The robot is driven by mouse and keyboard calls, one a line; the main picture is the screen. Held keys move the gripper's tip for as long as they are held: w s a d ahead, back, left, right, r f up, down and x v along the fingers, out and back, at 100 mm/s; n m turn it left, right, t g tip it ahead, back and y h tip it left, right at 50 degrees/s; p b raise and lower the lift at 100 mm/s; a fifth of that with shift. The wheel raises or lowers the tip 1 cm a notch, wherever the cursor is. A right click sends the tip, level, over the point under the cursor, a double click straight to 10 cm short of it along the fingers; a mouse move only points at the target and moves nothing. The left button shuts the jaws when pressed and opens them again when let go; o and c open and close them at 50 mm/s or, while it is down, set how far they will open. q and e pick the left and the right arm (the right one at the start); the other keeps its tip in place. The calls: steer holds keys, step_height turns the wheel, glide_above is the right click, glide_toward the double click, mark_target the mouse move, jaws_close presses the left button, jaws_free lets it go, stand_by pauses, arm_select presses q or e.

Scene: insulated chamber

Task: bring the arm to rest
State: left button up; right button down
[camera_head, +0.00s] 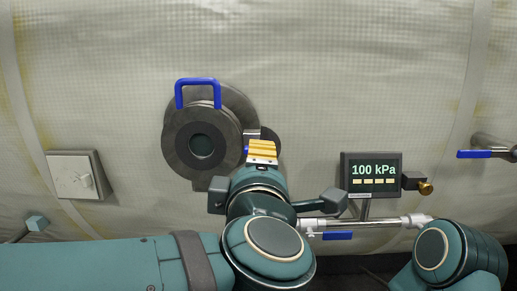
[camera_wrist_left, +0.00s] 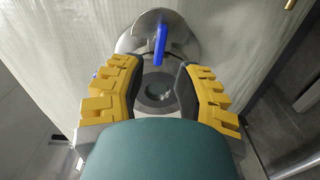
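My left gripper (camera_head: 262,148) is in front of the wall, just right of and slightly below the centre of a round dark-grey hatch (camera_head: 183,158) with a blue handle (camera_head: 197,82). In the left wrist view the gripper's yellow fingers (camera_wrist_left: 162,72) stand apart with nothing between them. The blue handle (camera_wrist_left: 160,45) and the hatch (camera_wrist_left: 133,42) show beyond the gap; I cannot tell the distance. Part of my right arm (camera_head: 450,258) shows at the lower right of the head view, but its gripper is out of view.
A display (camera_head: 373,170) reading "100 kPa" is right of the gripper, with a brass-ended fitting (camera_head: 424,187) beside it. A pipe with a blue lever (camera_head: 338,236) runs below. Another blue-handled valve (camera_head: 475,154) is far right. A pale switch box (camera_head: 78,175) is at left.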

arm_select(q)
steer(key=shift+w, duration=0.1)
steer(key=w+f+m+g+h, duration=0.1)
steer(key=w+f+m, duration=0.3)
steer(key=f, duration=0.5)
steer(key=w+f+m+g, duration=0.25)
steer(key=w+f, duration=0.25)
steer(key=f, duration=0.4)
steer(key=w+a+f+m+g+h, duration=0.1)
steer(key=a+f+m+g, duration=0.25)
steer(key=f, duration=1.35)
steer(key=s+a+f+m+g+h, duration=0.1)
steer(key=s+a+f+m+g, duration=0.1)
steer(key=s+f, duration=0.7)
steer(key=s+a+f+m+g, duration=0.3)
steer(key=s+f+g, duration=0.4)
steer(key=f, duration=0.9)
steer(key=shift+s+a+f+h, duration=0.15)
steer(key=shift+s+a+h, duration=0.25)
steer(key=shift+s+a, duration=0.55)
